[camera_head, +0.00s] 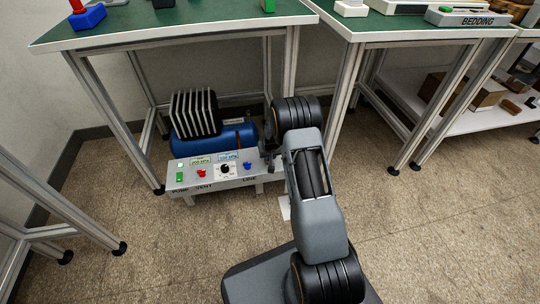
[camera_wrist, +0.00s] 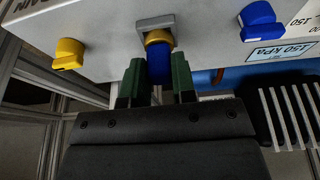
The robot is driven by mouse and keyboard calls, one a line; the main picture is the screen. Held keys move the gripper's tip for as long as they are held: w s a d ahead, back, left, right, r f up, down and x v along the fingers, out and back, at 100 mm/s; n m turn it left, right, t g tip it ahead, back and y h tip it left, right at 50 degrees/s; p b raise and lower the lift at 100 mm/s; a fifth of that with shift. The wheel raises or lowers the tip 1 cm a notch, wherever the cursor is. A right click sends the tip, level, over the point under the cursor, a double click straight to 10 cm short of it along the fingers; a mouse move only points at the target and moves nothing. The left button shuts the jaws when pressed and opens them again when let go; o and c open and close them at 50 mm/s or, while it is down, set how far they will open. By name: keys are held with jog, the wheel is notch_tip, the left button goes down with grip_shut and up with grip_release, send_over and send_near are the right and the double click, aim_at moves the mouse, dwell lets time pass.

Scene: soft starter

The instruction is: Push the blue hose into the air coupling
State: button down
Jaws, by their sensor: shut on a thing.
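In the wrist view, my gripper (camera_wrist: 159,74) has its two green fingers shut on the blue hose (camera_wrist: 159,66), one finger on each side. The hose end lies right at the yellow ring of the air coupling (camera_wrist: 157,37), which sits in a grey square bracket (camera_wrist: 155,23) on the pale panel. Hose and coupling look in line and touching; how deep the hose sits inside cannot be told. In the head view, my arm reaches to the right end of the compressor's control panel (camera_head: 222,178); the hose and coupling cannot be made out there.
A yellow knob (camera_wrist: 67,54) and a blue knob (camera_wrist: 257,20) flank the coupling in the wrist view. The blue tank (camera_head: 205,142) and black finned motor (camera_head: 194,112) stand behind the panel, under a green-topped table (camera_head: 180,25). Table legs stand around; the right floor is clear.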

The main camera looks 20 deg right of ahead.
jog(key=c, duration=0.8)
grip_release()
jog(key=shift+c, duration=0.2)
jog(key=shift+r, duration=0.1)
jog(key=d+p+v, duration=0.1)
jog(key=p+v, duration=0.5)
jog(key=v, duration=0.7)
jog(key=shift+a+r, duration=0.3)
jog(key=shift+a, duration=0.2)
jog(key=s+a+r+p, duration=0.25)
jog(key=r+p, duration=0.35)
jog(key=r, duration=0.6)
jog(key=s+a+r+n+p, duration=0.15)
jog(key=s+r+p, duration=0.25)
jog(key=r+p, duration=0.5)
jog(key=s+a+r+p, duration=0.3)
jog(key=s+r+p, duration=0.1)
jog(key=r, duration=1)
jog(key=s+a+r+p, duration=0.2)
jog(key=s+r+p, duration=0.5)
jog(key=r, duration=0.3)
jog(key=s+a+r+n+y+p, duration=0.1)
jog(key=s+a+r+p, duration=0.1)
jog(key=s+r+p, duration=0.6)
notch_tip(320, 180, up, 3)
jog(key=shift+a+f, duration=0.1)
jog(key=shift+a, duration=0.05)
